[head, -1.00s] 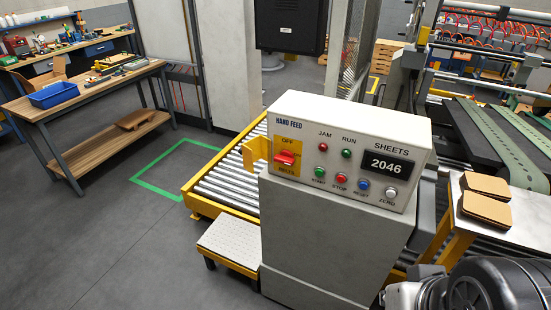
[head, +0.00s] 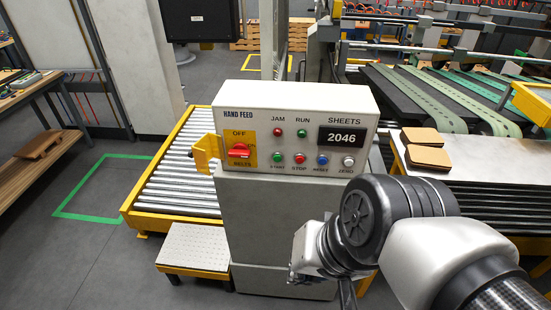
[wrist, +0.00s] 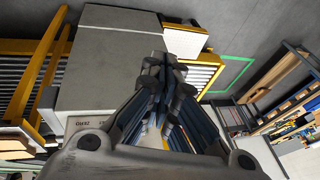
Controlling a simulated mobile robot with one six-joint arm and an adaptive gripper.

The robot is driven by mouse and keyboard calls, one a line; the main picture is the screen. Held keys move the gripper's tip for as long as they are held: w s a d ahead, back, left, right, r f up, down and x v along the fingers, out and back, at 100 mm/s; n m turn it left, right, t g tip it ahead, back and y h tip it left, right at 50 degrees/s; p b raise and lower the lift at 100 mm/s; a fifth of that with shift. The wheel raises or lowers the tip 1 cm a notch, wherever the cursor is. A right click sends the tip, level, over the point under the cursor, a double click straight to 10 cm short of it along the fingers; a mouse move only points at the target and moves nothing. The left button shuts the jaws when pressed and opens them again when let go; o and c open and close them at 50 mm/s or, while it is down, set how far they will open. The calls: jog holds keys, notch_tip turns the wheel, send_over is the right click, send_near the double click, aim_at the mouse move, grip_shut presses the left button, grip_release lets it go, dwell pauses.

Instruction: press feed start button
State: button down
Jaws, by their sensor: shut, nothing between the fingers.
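The hand feed panel (head: 235,190) is a white box on a grey pedestal (head: 262,225). The green START button (head: 277,157) is in its lower row, left of the red STOP button (head: 299,158). The blue RESET button (head: 323,159) and white ZERO button (head: 348,161) follow to the right. My gripper (head: 347,300) hangs low in front of the pedestal's right side, below the panel and apart from the buttons. In the wrist view my gripper (wrist: 160,62) is shut and empty, with the pedestal (wrist: 110,75) beyond it. The button faces do not show clearly there.
A red switch (head: 238,150) on a yellow plate is at the panel's left, beside a yellow bracket (head: 205,152). A roller conveyor (head: 175,180) and a step (head: 195,247) stand left. Brown blanks (head: 427,157) lie on a table at right. Floor at left is open.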

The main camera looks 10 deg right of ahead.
aim_at(277, 158)
jog(key=w+a+f+m+t+y+b, duration=0.15)
jog(key=w+a+m+y, duration=0.45)
jog(key=m, duration=0.6)
jog(key=w+a+f+m+t+y+b, duration=0.1)
jog(key=w+a+f+m+b, duration=0.1)
jog(key=w+a+m, duration=0.55)
jog(key=w+d+f+m+t+h, duration=0.1)
jog(key=w+d+f+m, duration=0.2)
jog(key=m, duration=0.7)
jog(key=w+d+f+m+t+h+b, duration=0.1)
jog(key=w+d+f+m+t, duration=0.1)
jog(key=w+d+m, duration=0.5)
jog(key=w+d+f+m+t+h+b, duration=0.1)
jog(key=w+d+f+m, duration=0.3)
jog(key=m, duration=0.9)
jog(key=shift+w+d+f+t+h, duration=0.2)
jog(key=shift+w+d+t+h, duration=0.5)
jog(key=shift+w, duration=0.5)
jog(key=shift+w+a, duration=0.1)
jog(key=shift+a, duration=0.05)
jog(key=w+d+p, duration=0.2)
jog(key=w, duration=0.6)
jog(key=shift+d, duration=0.3)
